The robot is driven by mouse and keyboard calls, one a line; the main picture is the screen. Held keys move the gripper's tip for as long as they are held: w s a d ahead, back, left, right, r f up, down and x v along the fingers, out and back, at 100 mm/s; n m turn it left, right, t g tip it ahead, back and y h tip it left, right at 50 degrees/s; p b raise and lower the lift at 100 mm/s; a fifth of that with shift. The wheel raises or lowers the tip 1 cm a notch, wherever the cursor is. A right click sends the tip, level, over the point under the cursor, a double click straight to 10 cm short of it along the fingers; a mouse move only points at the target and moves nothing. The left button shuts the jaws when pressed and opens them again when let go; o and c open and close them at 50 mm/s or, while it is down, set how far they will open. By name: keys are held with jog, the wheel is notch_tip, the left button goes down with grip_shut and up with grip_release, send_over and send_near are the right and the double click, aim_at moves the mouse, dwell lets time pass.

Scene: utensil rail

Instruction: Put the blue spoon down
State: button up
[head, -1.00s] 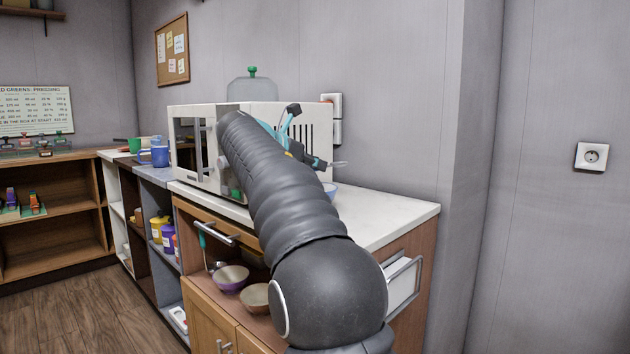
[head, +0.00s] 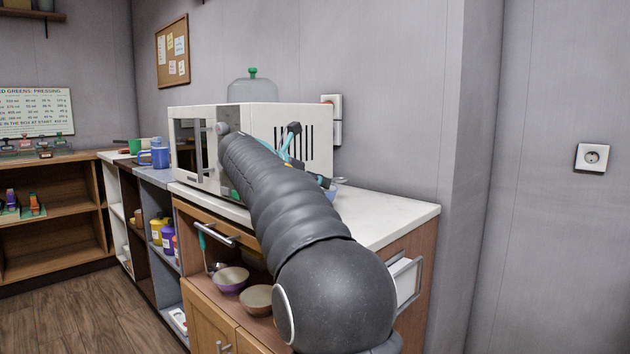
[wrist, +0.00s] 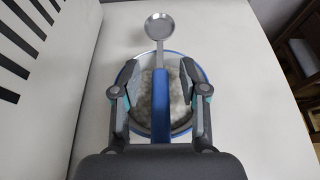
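The blue spoon has a blue handle (wrist: 161,105) and a round metal head (wrist: 160,26); its head also shows in the head view (head: 340,181). It lies across a blue-rimmed bowl (wrist: 177,59), with its head beyond the rim. The bowl also shows in the head view (head: 331,192), partly hidden, on the white counter beside the microwave. My gripper (wrist: 160,78) is open over the bowl, with a finger on each side of the handle and a gap on both sides. The near end of the handle is hidden by my gripper.
The white microwave (head: 270,125) stands left of my gripper. The counter (head: 395,215) is clear toward its right end. Two bowls (head: 231,278) (head: 257,298) sit on the shelf below. The wall is close behind.

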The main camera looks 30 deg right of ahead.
jog(key=shift+f+b, duration=0.25)
jog(key=shift+b, duration=0.7)
jog(key=p+v, duration=0.3)
jog(key=v, duration=1.1)
jog(key=shift+w+r, duration=0.25)
jog(key=shift+r, duration=0.15)
jog(key=shift+d, duration=0.1)
jog(key=s+a+f+m+y, duration=0.2)
jog(key=s+f+m+y, duration=0.2)
jog(key=s+f+m, duration=0.3)
jog(key=s+a+f+m+y, duration=0.2)
jog(key=s+f+m+y, duration=0.3)
jog(key=s+f, duration=0.9)
jog(key=s+m, duration=0.2)
jog(key=s, duration=0.2)
jog(key=shift+f+m+t+y, duration=0.3)
jog(key=shift+f, duration=0.05)
jog(key=shift+o, duration=0.5)
jog(key=s+a+f+m+y, duration=0.3)
jog(key=s+a+f+m, duration=0.1)
jog(key=s+f+m, duration=0.3)
notch_tip(320, 180, down, 3)
jog(key=shift+s+r, duration=0.1)
jog(key=shift+s, duration=0.85)
jog(key=shift+s+a, duration=0.1)
jog(key=shift+c, duration=0.6)
